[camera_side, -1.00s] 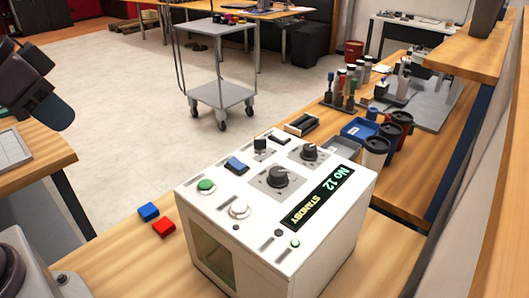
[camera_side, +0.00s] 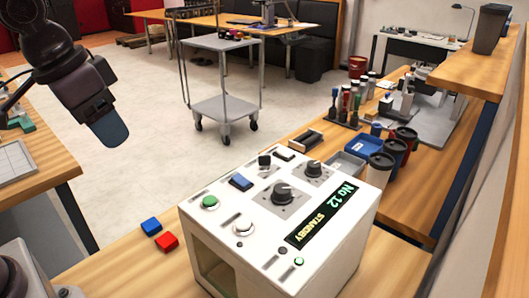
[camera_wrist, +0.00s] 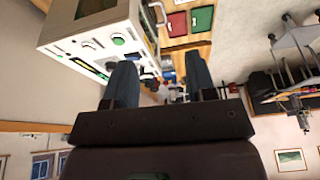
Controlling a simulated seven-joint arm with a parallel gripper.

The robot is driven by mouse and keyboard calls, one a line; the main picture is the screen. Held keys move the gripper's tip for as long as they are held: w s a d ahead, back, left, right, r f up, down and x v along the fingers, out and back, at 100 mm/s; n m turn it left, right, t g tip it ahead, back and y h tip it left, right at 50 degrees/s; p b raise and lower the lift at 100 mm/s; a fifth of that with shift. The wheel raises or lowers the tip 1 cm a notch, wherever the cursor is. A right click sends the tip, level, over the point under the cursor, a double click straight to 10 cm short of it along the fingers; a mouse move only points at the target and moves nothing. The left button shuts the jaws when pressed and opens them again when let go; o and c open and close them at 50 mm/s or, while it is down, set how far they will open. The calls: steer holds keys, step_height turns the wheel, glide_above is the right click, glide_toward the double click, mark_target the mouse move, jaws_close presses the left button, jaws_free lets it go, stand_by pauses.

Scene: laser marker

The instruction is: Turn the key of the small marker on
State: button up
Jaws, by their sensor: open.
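The small marker (camera_side: 212,250) is a white box on the wooden bench, its sloped panel facing up. Its display (camera_side: 322,213) reads "No 12 STANDBY". The panel carries two black knobs (camera_side: 283,194), a blue rocker (camera_side: 240,182), a green button (camera_side: 209,202) and a white button (camera_side: 244,229). A small black control (camera_side: 264,161) near the back edge may be the key; I cannot tell its position. My gripper (camera_side: 112,130) is in the air, left of and above the marker. In the wrist view my gripper (camera_wrist: 160,80) is open and empty; the marker (camera_wrist: 62,25) shows upper left.
A blue block (camera_side: 151,227) and a red block (camera_side: 167,242) lie left of the marker. Lidded cups (camera_side: 380,168), a blue tray (camera_side: 366,142) and bottles (camera_side: 355,105) stand behind it. A grey cart (camera_side: 225,108) is on the floor. The air above the panel is clear.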

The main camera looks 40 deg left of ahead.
steer(key=w+d+n+g, duration=0.15)
steer(key=w+d, duration=0.25)
steer(key=w, duration=0.7)
steer(key=r+n+g, duration=0.2)
steer(key=n, duration=0.6)
glide_above(265, 161)
step_height(265, 161, down, 13)
steer(key=shift+w+a+f, duration=0.1)
steer(key=shift+a, duration=0.05)
steer(key=shift+c, duration=0.5)
steer(key=c, duration=0.8)
